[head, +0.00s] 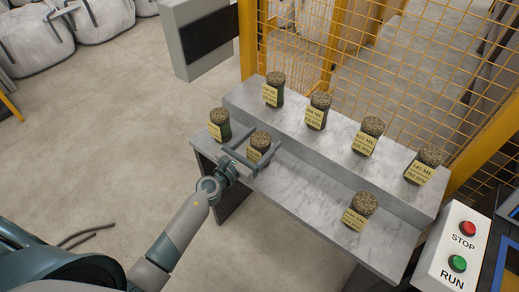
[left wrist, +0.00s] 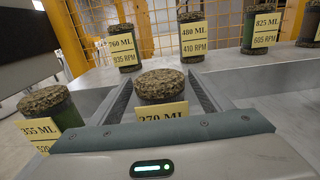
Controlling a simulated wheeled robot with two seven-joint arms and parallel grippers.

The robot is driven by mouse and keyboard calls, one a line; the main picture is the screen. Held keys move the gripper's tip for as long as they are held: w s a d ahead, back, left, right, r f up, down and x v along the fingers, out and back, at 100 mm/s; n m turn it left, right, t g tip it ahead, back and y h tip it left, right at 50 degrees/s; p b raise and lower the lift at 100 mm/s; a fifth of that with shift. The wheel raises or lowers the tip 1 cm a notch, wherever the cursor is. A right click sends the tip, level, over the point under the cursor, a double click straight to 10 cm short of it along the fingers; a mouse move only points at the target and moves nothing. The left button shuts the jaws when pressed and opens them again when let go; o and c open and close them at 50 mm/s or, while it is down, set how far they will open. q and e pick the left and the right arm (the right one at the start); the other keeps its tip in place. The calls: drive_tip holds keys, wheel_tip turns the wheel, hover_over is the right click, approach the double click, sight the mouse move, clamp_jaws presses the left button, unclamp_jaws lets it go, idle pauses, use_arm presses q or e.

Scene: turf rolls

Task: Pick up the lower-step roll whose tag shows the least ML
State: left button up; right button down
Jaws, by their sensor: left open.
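Three turf rolls with yellow tags stand on the lower step. The left roll (head: 219,124) reads 355 ML in the left wrist view (left wrist: 52,112). The middle roll (head: 261,141) reads 270 ML in the left wrist view (left wrist: 162,86). The right roll (head: 361,207) has a tag too small to read surely. My left gripper (head: 252,156) is open, with its fingers on either side of the 270 ML roll; contact cannot be told. The gripper body hides the lower part of that tag in the left wrist view. My right gripper is not in view.
The upper step (head: 342,141) holds several more tagged rolls, including 760 ML (left wrist: 122,42) and 480 ML (left wrist: 191,38), just behind the lower step (head: 305,194). A yellow mesh fence (head: 400,85) stands behind. A STOP/RUN box (head: 450,250) is at right. Lower-step room is clear between the middle and right rolls.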

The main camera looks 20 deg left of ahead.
sight(267, 135)
use_arm(q)
drive_tip(key=shift+x, duration=1.55)
drive_tip(key=shift+r, duration=0.1)
drive_tip(key=c, duration=1.4)
